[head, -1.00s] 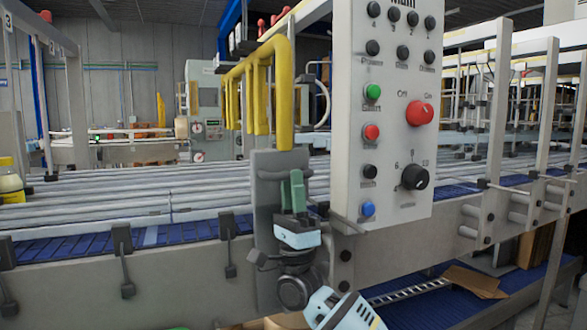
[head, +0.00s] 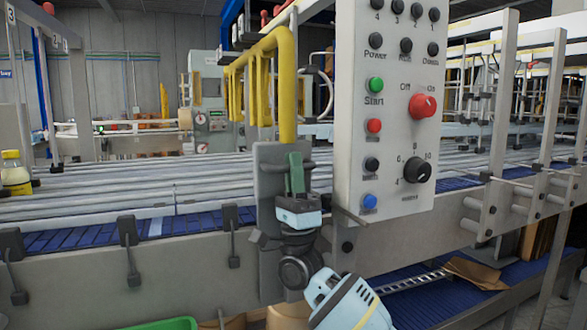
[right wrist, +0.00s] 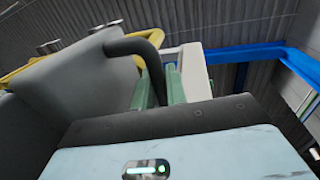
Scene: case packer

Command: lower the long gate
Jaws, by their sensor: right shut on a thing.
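The long gate is a yellow bar frame (head: 289,95) with hanging tines, standing above the conveyor left of the control panel. Its post meets a grey plate (head: 268,190) on the conveyor's side. A dark handle (right wrist: 148,48) curves out from the plate. My right gripper (head: 296,172) is in front of the plate, its green fingers shut on the handle. In the right wrist view the handle passes at the green fingers (right wrist: 174,85), and part of the yellow frame shows behind the plate. The fingertips are partly hidden there. My left gripper is not in view.
The control panel (head: 391,150) with buttons, a red knob and a black dial stands close right of my gripper. A roller conveyor (head: 100,195) with blue belting runs behind. A yellow-capped bottle (head: 14,175) stands at the left. A green bin (head: 165,324) lies below.

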